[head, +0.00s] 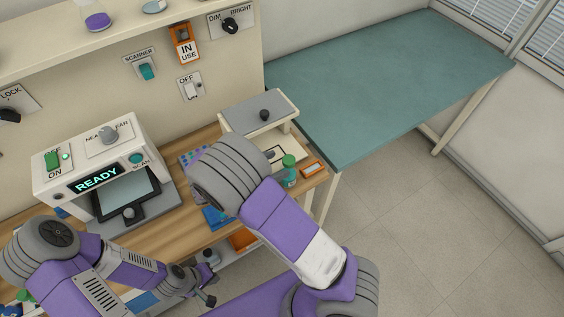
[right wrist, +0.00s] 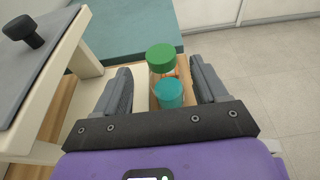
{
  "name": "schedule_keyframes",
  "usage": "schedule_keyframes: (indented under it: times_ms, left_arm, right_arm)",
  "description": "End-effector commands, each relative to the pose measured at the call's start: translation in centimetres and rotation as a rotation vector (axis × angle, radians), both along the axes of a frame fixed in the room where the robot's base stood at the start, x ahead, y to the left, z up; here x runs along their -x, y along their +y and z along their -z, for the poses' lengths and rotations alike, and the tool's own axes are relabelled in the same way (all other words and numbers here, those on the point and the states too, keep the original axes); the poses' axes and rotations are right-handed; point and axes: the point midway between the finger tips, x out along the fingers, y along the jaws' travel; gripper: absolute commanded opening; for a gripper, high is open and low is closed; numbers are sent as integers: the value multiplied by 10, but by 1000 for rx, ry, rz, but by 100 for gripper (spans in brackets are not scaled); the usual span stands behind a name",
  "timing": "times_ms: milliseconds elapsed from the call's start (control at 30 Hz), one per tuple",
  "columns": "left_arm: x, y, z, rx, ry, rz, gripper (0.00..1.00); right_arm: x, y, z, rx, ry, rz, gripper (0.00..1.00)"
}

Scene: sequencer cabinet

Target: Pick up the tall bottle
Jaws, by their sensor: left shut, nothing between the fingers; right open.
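A bottle with a green cap (right wrist: 161,57) stands between the fingers of my right gripper (right wrist: 163,78) in the right wrist view. A teal-capped bottle (right wrist: 169,93) stands just nearer the palm, partly covering the first one's body. My right gripper is open, with one finger on each side; I cannot tell whether either touches. My left gripper (head: 210,300) is shut and empty, low in front of the bench.
A small raised shelf with a grey top (head: 262,110) stands just left of the bottles. An orange-framed item (head: 313,169) lies right of them at the bench edge. The READY machine (head: 95,180) is on the left. A teal table (head: 400,85) behind is bare.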

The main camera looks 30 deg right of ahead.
Motion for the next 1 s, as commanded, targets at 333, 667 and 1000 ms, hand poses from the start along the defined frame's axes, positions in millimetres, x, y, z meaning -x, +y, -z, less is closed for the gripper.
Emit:
schedule_keyframes:
  times_ms: [333, 667, 1000]
  left_arm:
    - [0, 0, 1, 0, 1, 0, 0]
    - [0, 0, 3, 0, 0, 0, 0]
    - [0, 0, 3, 0, 0, 0, 0]
  right_arm:
    - [-5, -43, 8, -1, 2, 5, 72]
    - [-9, -70, 15, -2, 0, 1, 72]
    - [-9, -70, 15, -2, 1, 2, 43]
